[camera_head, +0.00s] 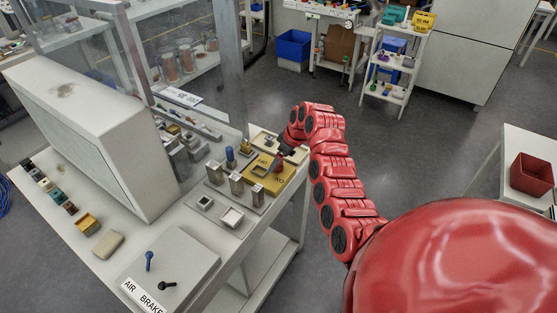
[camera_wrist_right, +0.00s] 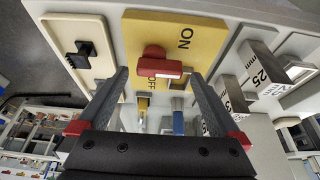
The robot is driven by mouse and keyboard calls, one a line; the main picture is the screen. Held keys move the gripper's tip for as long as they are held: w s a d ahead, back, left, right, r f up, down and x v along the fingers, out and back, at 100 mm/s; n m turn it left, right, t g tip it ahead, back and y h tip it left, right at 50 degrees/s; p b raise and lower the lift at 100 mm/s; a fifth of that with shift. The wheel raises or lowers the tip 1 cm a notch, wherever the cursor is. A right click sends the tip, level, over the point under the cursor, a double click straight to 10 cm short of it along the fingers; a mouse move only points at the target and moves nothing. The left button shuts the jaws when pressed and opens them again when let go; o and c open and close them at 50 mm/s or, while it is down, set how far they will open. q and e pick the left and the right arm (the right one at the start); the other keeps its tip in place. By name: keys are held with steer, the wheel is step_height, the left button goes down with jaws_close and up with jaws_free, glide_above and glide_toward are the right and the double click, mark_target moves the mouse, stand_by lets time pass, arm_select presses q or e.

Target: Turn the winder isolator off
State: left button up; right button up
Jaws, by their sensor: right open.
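The winder isolator appears to be the yellow plate (camera_head: 270,181) with a red handle (camera_head: 276,164), on the bench panel. In the right wrist view the yellow plate (camera_wrist_right: 211,33) bears the words ON and OFF, and the red handle (camera_wrist_right: 158,66) stands at its middle. The OFF word is partly covered by the handle. My right gripper (camera_wrist_right: 158,76) is open, with one finger on either side of the handle; I cannot tell whether either touches it. In the head view the right gripper (camera_head: 286,150) is over the plate. My left gripper is not in view.
Beside the yellow plate is a cream plate with a black switch (camera_wrist_right: 84,54). Metal blocks marked 25 mm (camera_wrist_right: 263,66) stand on the other side. A blue-topped post (camera_head: 231,157) and a large sloped white box (camera_head: 95,125) are also on the bench.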

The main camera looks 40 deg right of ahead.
steer(key=shift+x, duration=0.95)
steer(key=c, duration=1.2)
